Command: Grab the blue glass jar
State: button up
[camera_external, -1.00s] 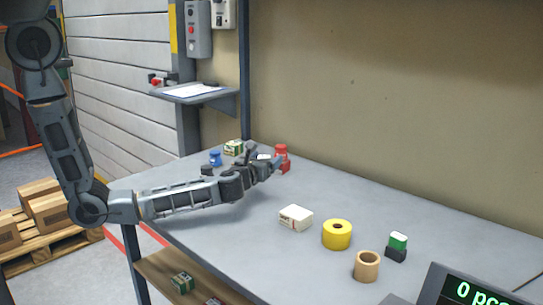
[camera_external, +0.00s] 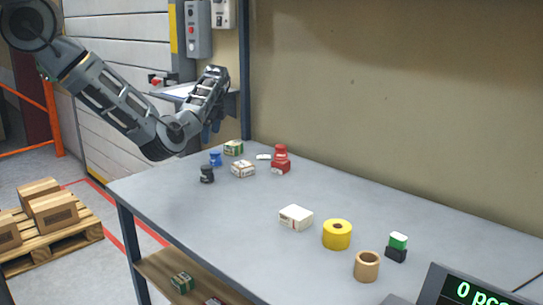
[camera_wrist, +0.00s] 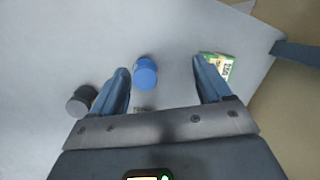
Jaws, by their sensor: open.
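The blue glass jar (camera_external: 215,158) stands on the far left part of the table, beside a green-and-white box. It also shows in the wrist view (camera_wrist: 146,72), below my gripper and between its two fingers, closer to the left finger. My gripper (camera_wrist: 160,80) is open and empty. In the external view my gripper (camera_external: 211,134) points down above the jar's area, clear of the table. The jar appears apart from both fingers.
Near the jar are a black jar (camera_external: 207,174), a green-and-white box (camera_external: 233,148), a white box (camera_external: 243,169) and red items (camera_external: 280,160). A white box (camera_external: 296,217), yellow roll (camera_external: 337,235) and tan roll (camera_external: 367,266) stand nearer. The table's left front is clear.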

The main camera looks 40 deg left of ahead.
aim_at(215, 152)
jog(key=shift+s+d+n+h, duration=0.15)
jog(key=shift+d+h, duration=0.4)
jog(key=shift+h, duration=0.05)
jog(key=shift+s+d+n+h, duration=0.15)
jog(key=shift+d+h, duration=0.4)
jog(key=shift+h, duration=0.05)
jog(key=shift+d+f, duration=0.15)
jog(key=shift+d, duration=0.05)
jog(key=shift+s+f+p, duration=0.15)
jog(key=shift+f+p, duration=0.45)
jog(key=shift+f, duration=3.15)
jog(key=c, duration=1.2)
